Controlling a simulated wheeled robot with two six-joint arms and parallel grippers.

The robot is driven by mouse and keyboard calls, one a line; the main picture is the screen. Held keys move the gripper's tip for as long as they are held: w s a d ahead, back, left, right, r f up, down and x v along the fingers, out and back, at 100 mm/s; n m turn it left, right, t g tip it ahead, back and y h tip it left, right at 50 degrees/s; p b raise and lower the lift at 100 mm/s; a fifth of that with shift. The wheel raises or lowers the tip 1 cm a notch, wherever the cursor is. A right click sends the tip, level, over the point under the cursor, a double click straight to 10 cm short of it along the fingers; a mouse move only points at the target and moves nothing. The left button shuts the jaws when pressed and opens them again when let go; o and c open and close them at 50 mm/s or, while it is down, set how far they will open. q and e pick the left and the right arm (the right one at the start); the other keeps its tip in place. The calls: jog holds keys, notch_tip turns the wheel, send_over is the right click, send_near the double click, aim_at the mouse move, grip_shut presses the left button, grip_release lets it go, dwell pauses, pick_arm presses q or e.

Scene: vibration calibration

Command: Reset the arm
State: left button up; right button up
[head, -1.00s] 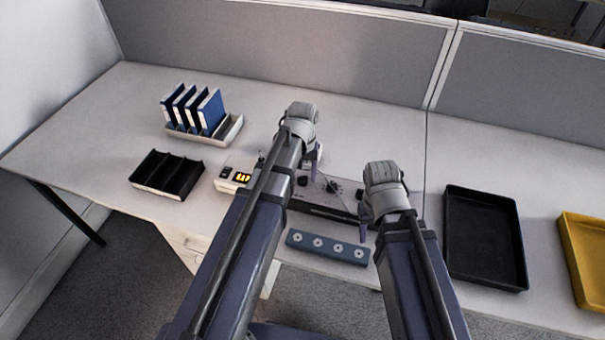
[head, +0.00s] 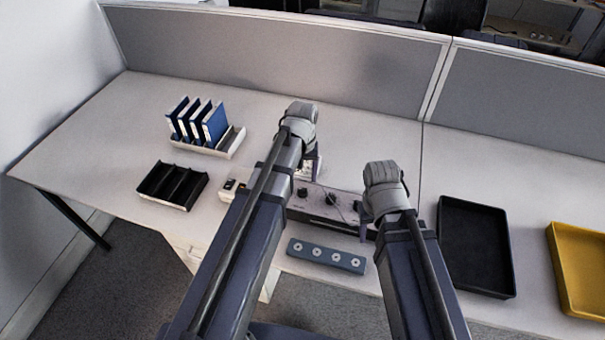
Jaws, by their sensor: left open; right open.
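My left arm reaches in from the lower left to a grey wrist, and its open gripper (head: 312,168) points down over the calibration device (head: 325,200). My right arm ends at a grey wrist, and its open gripper (head: 366,228) hangs by the device's right end, largely hidden by the wrist. I cannot tell whether either gripper touches the device. The device has dark knobs on its top, and my arms cover parts of it. A pale box with small dark windows (head: 233,185) shows left of my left arm, partly hidden.
A blue-grey strip with several round sockets (head: 326,255) lies in front of the device. Blue folders (head: 196,120) stand in a white rack (head: 233,146). A black divided tray (head: 172,185) is at left. Black (head: 474,245) and yellow (head: 580,268) trays are at right. Partitions close the back.

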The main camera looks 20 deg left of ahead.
pick_arm(q)
jog(key=shift+r+p, duration=0.45)
jog(key=shift+r, duration=0.45)
jog(key=shift+f, duration=0.1)
